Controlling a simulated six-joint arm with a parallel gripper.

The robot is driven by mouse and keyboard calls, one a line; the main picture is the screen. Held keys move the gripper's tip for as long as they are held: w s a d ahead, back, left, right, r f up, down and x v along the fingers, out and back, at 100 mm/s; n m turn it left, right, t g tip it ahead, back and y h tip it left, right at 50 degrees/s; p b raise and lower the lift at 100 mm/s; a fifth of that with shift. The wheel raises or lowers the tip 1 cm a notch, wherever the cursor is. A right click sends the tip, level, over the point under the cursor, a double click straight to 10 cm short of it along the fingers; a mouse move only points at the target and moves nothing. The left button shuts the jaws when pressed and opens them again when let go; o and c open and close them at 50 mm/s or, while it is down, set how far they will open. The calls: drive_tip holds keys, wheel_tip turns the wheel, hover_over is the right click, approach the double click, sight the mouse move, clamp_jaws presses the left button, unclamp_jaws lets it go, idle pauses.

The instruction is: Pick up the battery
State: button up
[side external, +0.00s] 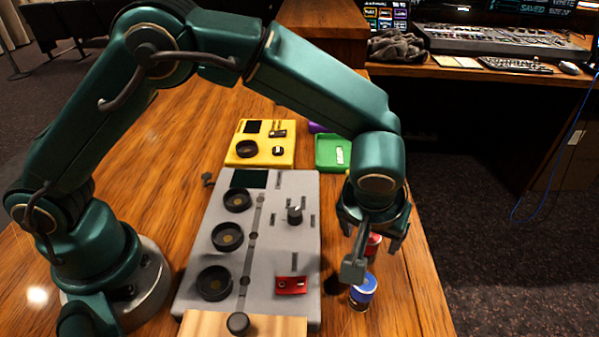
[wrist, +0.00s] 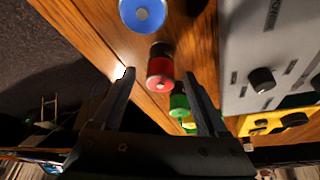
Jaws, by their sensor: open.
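Several short coloured cylinders that look like batteries stand in a row along the desk's right side. The blue one (side external: 363,292) is nearest the side camera and shows at the top of the wrist view (wrist: 143,14). The red one (side external: 374,243) is partly hidden behind a finger; in the wrist view it (wrist: 160,70) lies between the fingertips in the picture. A green one (wrist: 178,104) is farther along, partly covered by a finger. My gripper (side external: 379,250) is open and empty, pointing down over the red cylinder. Contact cannot be told. In the wrist view both fingers (wrist: 158,76) are spread.
A grey mixing panel (side external: 270,225) with black round sockets, a knob and a red part (side external: 291,285) lies left of the cylinders. A yellow box (side external: 262,155) and a green box (side external: 327,151) stand behind it. The desk edge is close on the right.

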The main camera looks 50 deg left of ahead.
clamp_jaws()
drive_tip(key=shift+r, duration=0.1)
